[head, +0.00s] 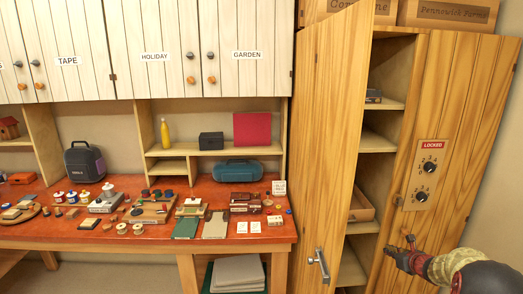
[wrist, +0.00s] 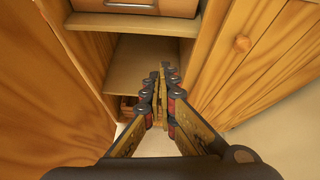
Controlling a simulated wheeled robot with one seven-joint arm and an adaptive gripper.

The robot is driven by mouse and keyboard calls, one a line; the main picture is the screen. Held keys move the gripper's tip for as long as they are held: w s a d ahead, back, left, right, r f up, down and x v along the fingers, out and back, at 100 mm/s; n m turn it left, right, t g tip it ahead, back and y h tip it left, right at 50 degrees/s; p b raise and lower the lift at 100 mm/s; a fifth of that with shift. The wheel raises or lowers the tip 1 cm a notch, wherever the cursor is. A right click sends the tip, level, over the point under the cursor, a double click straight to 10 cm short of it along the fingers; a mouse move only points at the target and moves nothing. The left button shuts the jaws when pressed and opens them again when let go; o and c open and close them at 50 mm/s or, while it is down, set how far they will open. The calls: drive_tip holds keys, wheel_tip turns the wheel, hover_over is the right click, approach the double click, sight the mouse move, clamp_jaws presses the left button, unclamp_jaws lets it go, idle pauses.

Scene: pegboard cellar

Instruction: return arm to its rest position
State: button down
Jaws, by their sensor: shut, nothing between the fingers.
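My gripper (head: 395,250) is at the lower right of the head view, in front of the tall wooden cabinet's right door (head: 465,120). In the wrist view my gripper (wrist: 163,72) points toward the cabinet's open interior, its fingers together and nothing held between them. My patterned forearm enters from the bottom right corner of the head view. The fingertips look apart from the shelves, but the exact gap to the right door is hard to tell.
The cabinet's left door (head: 335,150) stands open, its metal handle (head: 318,262) sticking out. A cluttered red-topped workbench (head: 110,239) stands left.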

drive_tip(key=s+a+f+n+g+y, duration=0.2)
drive_tip(key=s+a+f+n, duration=0.3)
drive_tip(key=s+a+n, duration=0.1)
drive_tip(key=s+a+r+n+g+y, duration=0.2)
drive_tip(key=s+a+r+n+g, duration=0.25)
drive_tip(key=s+a+n, duration=0.65)
drive_tip(key=s+a+r+n+h, duration=0.1)
drive_tip(key=s+a+r+n, duration=0.4)
drive_tip(key=s, duration=0.6)
drive_tip(key=s+a+r+n+h, duration=0.2)
drive_tip(key=s+a+r+n, duration=0.3)
drive_tip(key=s+r, duration=0.3)
drive_tip(key=s+a+r+n+h, duration=0.1)
drive_tip(key=s+a+r+n, duration=0.4)
drive_tip(key=s, duration=1)
wheel_tip(320, 180, up, 3)
drive_tip(key=shift+s+f+n+h, duration=0.2)
drive_tip(key=shift+n+h, duration=0.2)
drive_tip(key=shift+n, duration=0.6)
